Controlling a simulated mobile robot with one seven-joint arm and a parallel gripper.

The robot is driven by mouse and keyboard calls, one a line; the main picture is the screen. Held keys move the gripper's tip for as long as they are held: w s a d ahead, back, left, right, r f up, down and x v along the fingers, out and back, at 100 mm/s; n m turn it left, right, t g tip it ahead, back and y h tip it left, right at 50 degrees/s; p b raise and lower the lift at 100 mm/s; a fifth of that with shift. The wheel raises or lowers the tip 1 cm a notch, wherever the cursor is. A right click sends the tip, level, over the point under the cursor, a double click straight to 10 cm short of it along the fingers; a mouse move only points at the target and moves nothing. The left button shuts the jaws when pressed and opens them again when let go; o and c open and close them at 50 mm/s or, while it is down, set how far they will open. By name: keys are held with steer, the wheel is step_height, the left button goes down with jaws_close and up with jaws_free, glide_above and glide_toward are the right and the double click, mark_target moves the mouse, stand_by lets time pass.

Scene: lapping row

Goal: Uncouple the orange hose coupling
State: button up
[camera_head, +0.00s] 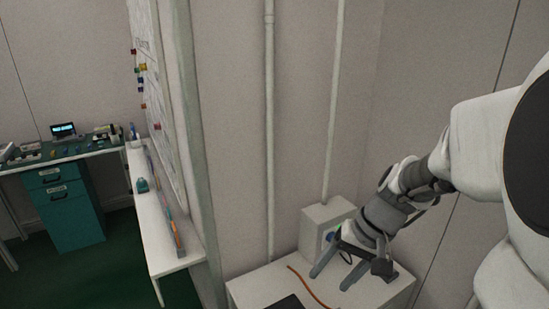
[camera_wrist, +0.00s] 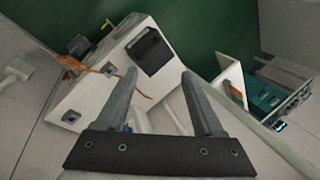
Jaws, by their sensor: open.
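A thin orange hose (camera_head: 312,287) lies across the white cabinet top (camera_head: 262,283) in the head view. In the wrist view the orange hose (camera_wrist: 92,69) runs left of my fingers, with a thicker orange and grey piece (camera_wrist: 108,70) on it; I cannot tell for sure that this is the coupling. One end of the hose shows between my fingers (camera_wrist: 145,96). My gripper (camera_head: 329,281) is open and empty above the cabinet top, apart from the hose. In the head view my gripper and wrist hide part of the cabinet and the grey-white box.
A grey-white box (camera_head: 322,222) stands at the cabinet's back, against the wall under a pipe (camera_head: 334,100). A dark block (camera_wrist: 151,52) sits on the cabinet. A white shelf (camera_head: 155,225) and a green drawer unit (camera_head: 66,210) stand left, with open floor between.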

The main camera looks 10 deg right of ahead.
steer(key=s+d+f+m+t+y+b, duration=0.1)
steer(key=d+f+m+t+y+b, duration=0.15)
steer(key=d+f+m, duration=0.65)
steer(key=s+d+f+m+t+y+b, duration=0.2)
steer(key=d+f+m+t+y, duration=0.3)
steer(key=f, duration=0.8)
steer(key=s+d+f+m+t+h+b, duration=0.25)
steer(key=s+d+f+m+h, duration=0.2)
steer(key=f, duration=0.35)
steer(key=s+d+f+m+t+h+b, duration=0.1)
steer(key=s+d+f+m+t+h, duration=0.3)
steer(key=f, duration=0.4)
steer(key=shift+g+h, duration=0.6)
steer(key=shift+h, duration=0.1)
steer(key=x, duration=1.1)
steer(key=b+x, duration=0.1)
steer(key=x, duration=0.5)
steer(key=shift+w+d+f, duration=0.2)
steer(key=shift+d, duration=0.15)
jaws_close()
steer(key=shift+s+d, duration=0.3)
steer(key=shift+s, duration=0.4)
steer(key=shift+s+d, duration=0.25)
steer(key=shift+s, duration=0.45)
steer(key=s, duration=0.1)
steer(key=s+d, duration=0.1)
steer(key=s, duration=0.1)
steer(key=shift+s+d, duration=0.2)
steer(key=shift+s, duration=0.1)
